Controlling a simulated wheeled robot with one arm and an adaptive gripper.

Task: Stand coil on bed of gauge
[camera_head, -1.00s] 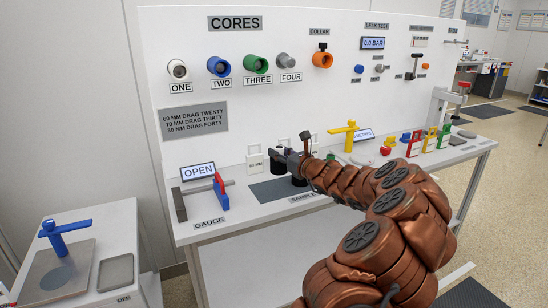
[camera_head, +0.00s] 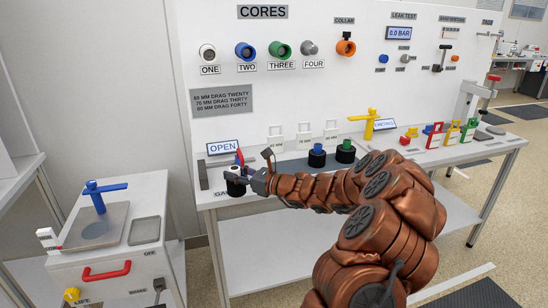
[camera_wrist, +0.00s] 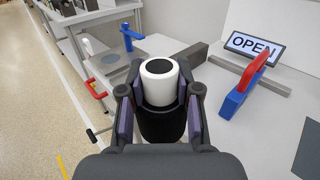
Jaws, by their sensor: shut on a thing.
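The coil is a black cylinder with a white core end on top. My gripper (camera_head: 240,177) is shut around it, and the coil (camera_wrist: 158,80) stands upright between the fingers in the wrist view. The gauge has a grey fixed block (camera_head: 203,174), which in the wrist view (camera_wrist: 185,55) lies behind the coil. Its red-and-blue slider (camera_wrist: 242,88) stands to the right. In the head view the coil is at the gauge's front, over its label. I cannot tell whether its hidden base touches the bed. The gauge display (camera_head: 223,147) reads OPEN.
Two other coils, one blue-topped (camera_head: 317,154) and one green-topped (camera_head: 346,151), stand on the dark sample mat to the right. A yellow-handled fixture (camera_head: 370,123) is beyond. A side cart (camera_head: 125,262) with a blue lever stands at the left.

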